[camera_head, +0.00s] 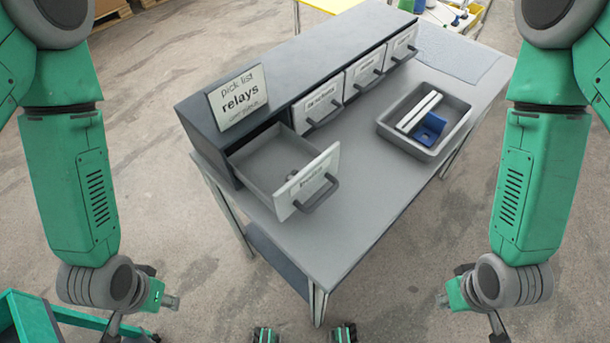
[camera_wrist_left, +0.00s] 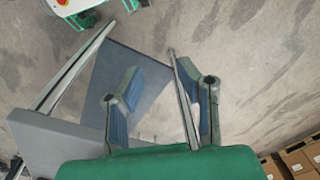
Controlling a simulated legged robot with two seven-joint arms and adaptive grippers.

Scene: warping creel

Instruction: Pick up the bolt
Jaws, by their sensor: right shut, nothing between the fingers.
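A small grey object (camera_head: 292,174), perhaps the bolt, lies in the open drawer (camera_head: 262,157) near its front panel; it is too small to tell for sure. My left gripper (camera_head: 168,301) is low at the left, beside and apart from the table. In the left wrist view its two blue-padded fingers (camera_wrist_left: 165,90) stand apart with nothing between them. My right gripper (camera_head: 443,299) is low at the right, away from the table, shut and empty.
The grey table (camera_head: 380,215) carries a drawer unit (camera_head: 300,60) with several shut drawers and a "relays" sign (camera_head: 238,97). A grey tray (camera_head: 462,112) holds white bars and a blue part (camera_head: 429,128). The tabletop before the shut drawers is clear.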

